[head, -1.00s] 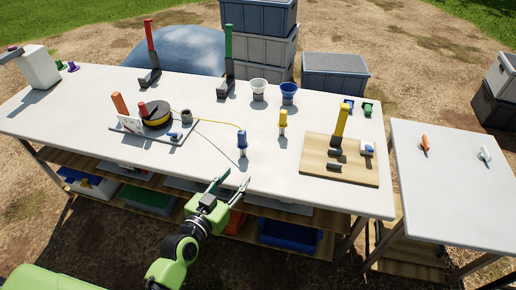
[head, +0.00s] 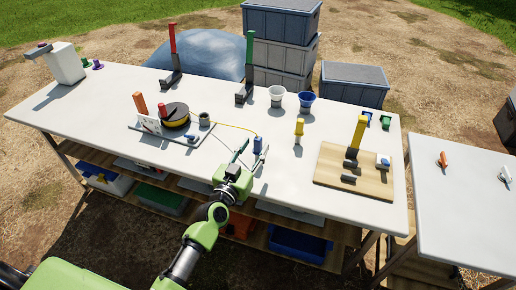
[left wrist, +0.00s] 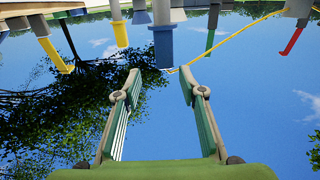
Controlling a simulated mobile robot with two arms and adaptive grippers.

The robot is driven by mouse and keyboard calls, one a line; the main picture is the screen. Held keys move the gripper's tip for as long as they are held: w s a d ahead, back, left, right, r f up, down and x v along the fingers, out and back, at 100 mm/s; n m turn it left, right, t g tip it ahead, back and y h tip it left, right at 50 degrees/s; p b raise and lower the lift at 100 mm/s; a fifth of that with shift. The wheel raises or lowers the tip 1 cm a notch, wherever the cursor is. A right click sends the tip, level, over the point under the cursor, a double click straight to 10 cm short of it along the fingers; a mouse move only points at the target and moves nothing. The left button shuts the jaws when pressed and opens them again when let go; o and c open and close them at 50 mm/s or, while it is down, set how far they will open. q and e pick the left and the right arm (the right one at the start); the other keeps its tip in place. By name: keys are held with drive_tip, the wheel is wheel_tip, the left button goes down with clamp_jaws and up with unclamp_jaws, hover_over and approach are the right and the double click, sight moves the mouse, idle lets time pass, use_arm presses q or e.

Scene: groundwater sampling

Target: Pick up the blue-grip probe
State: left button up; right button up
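The blue-grip probe (head: 257,146) stands upright near the front edge of the white table, with a yellow cable running from it. In the left wrist view, which is upside down, its blue grip (left wrist: 163,46) hangs from the top, centred just beyond the fingertips. My left gripper (head: 253,157) is open, its two fingers pointing at the probe from the front. In the left wrist view the open gripper (left wrist: 161,84) has nothing between its fingers. Whether a fingertip touches the probe cannot be told. My right gripper is not in view.
White (head: 277,93) and blue (head: 306,100) cups stand behind. The table's front strip is clear.

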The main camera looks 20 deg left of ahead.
sight(256, 142)
use_arm(q)
drive_tip(key=w, duration=0.3)
drive_tip(key=w+f, duration=0.1)
drive_tip(key=w, duration=0.1)
drive_tip(key=shift+w+a+b, duration=0.1)
drive_tip(key=shift+a+b, duration=0.05)
drive_tip(key=shift+b, duration=0.15)
drive_tip(key=shift+r, duration=0.1)
clamp_jaws()
